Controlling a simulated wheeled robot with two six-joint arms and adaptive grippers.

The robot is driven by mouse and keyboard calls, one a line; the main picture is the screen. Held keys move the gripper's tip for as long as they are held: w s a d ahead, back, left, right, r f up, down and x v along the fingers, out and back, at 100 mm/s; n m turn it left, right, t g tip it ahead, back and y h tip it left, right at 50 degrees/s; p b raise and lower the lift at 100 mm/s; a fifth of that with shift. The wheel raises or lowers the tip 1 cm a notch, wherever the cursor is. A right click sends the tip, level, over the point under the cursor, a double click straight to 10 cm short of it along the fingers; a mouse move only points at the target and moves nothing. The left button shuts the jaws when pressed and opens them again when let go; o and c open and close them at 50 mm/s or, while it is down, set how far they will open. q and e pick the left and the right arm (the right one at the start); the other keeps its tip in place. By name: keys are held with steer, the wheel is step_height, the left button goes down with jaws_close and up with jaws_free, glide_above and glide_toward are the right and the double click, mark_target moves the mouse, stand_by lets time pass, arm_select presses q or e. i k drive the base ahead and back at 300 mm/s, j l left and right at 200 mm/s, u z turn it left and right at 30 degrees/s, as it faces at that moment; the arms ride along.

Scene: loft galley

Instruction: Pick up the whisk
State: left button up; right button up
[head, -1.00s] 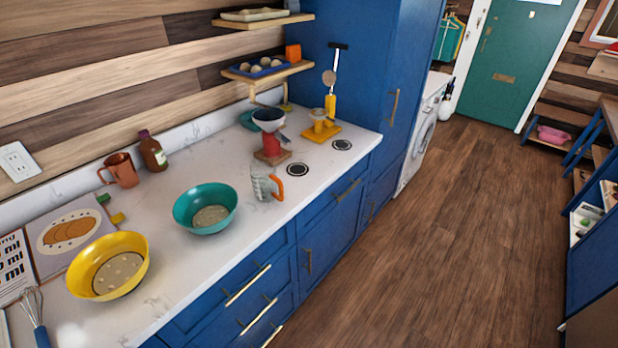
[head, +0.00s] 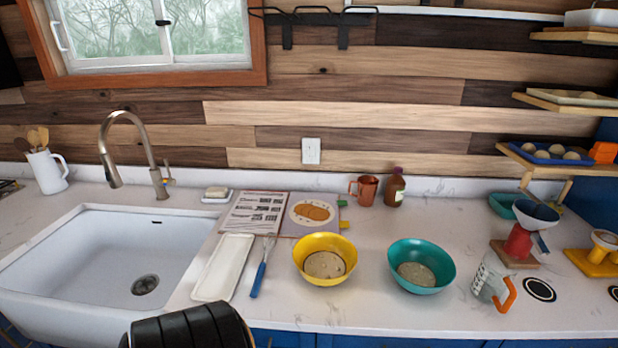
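The whisk (head: 260,275) lies on the white counter (head: 345,308), between a long white tray on its left and the yellow bowl (head: 325,260) on its right. Its blue handle points toward the counter's front edge and its wire end points toward the open recipe book. A black rounded part of my own body shows at the bottom edge, left of the middle. Neither gripper's fingers can be seen, and the whisk is not held.
A white sink (head: 100,255) with a tall tap (head: 130,150) is on the left. Bare counter lies in front of the bowls.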

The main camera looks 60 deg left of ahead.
mark_target(259, 276)
steer(key=u, duration=2.15)
